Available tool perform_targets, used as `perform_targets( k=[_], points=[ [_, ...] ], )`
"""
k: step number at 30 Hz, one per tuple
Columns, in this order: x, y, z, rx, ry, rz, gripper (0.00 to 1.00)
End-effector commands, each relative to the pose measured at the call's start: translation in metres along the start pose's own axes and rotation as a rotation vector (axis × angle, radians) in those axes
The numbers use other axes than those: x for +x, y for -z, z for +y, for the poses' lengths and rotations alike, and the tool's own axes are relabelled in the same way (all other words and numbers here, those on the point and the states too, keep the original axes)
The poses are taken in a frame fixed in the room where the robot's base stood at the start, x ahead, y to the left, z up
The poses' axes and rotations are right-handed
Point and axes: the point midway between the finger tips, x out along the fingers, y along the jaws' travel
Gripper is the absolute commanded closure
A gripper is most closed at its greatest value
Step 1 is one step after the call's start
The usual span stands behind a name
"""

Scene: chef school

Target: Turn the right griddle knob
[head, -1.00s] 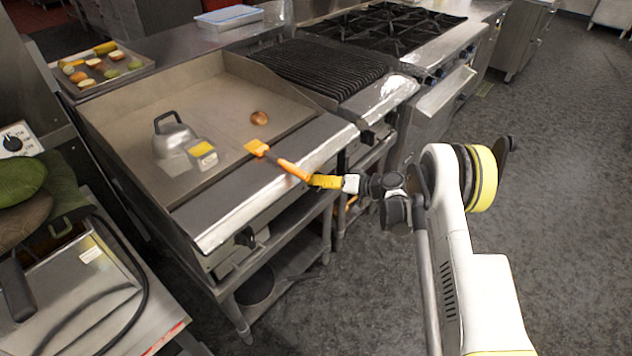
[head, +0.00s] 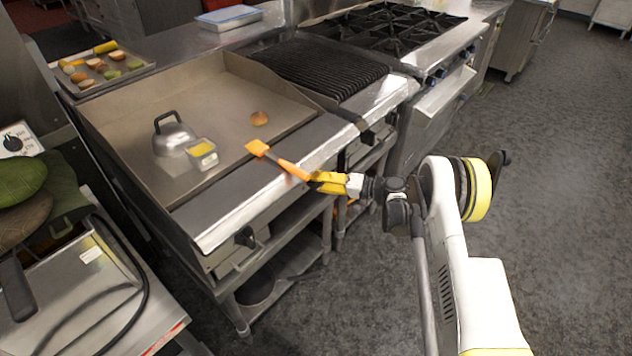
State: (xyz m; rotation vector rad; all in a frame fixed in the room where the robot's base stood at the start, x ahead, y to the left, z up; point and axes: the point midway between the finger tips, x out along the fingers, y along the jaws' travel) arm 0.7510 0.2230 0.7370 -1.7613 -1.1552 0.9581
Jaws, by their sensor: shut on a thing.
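The griddle (head: 225,110) stands left of centre, with a flat plate and a steel front ledge. Its left knob (head: 245,237) is dark and in plain view on the front panel. My gripper (head: 318,182), with yellow fingers, is at the right part of the griddle's front, level with the knob row.
On the griddle are a steel dome (head: 173,137), a small container with yellow contents (head: 202,154) and a round brown food piece (head: 259,118). A charbroiler (head: 320,70) and a burner range (head: 388,28) stand to the right. The floor (head: 560,200) at right is open.

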Motion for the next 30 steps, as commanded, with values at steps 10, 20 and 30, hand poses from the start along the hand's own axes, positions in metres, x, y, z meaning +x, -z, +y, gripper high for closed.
perform_targets(
  k=[10,20,30],
  points=[
    [0.0,0.0,0.0,-0.001,0.0,-0.001,0.39],
    [-0.021,0.001,0.0,0.0,-0.002,0.003,0.39],
    [-0.094,0.0,0.0,-0.001,-0.001,0.001,0.39]
  ],
)
